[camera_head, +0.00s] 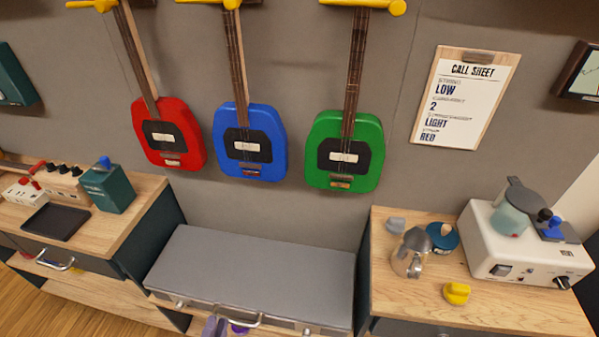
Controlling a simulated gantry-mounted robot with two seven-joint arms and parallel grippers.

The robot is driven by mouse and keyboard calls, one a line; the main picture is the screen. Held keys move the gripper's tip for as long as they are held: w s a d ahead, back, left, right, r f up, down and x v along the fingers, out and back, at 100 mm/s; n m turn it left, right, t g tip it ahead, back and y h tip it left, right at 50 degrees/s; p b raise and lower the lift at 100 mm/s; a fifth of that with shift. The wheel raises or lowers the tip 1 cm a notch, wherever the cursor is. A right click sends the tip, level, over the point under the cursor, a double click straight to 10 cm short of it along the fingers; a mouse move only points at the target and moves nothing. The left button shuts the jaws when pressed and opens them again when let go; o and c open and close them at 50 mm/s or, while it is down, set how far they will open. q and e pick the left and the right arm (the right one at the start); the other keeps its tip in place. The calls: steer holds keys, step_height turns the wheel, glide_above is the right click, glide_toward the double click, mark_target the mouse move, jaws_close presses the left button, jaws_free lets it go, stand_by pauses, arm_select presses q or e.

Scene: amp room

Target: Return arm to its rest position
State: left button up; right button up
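My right gripper is not in view. No arm link shows clearly.
A closed grey case (255,272) lies between the left cabinet (135,213) and the right cabinet (405,300). Red (187,130), blue (267,125) and green (369,130) guitars hang above. A moka pot (408,262) and white appliance (490,250) stand right. A call sheet (462,105) hangs on the wall.

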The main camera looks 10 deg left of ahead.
arm_select(q)
step_height(320, 180, up, 7)
steer(key=s+d+n+g+p, duration=0.2)
steer(key=n+g+p, duration=0.2)
steer(key=n+g, duration=0.3)
steer(key=s+f+n+g+y, duration=0.15)
steer(key=s+n+g, duration=0.25)
steer(key=s+g, duration=0.8)
step_height(320, 180, up, 38)
steer(key=t+p, duration=0.1)
steer(key=p, duration=3.7)
steer(key=shift+s+a+f, duration=0.15)
steer(key=shift+a+f, duration=0.05)
steer(key=shift+a, duration=0.1)
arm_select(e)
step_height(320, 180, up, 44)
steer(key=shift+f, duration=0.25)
arm_select(q)
steer(key=shift+h, duration=0.25)
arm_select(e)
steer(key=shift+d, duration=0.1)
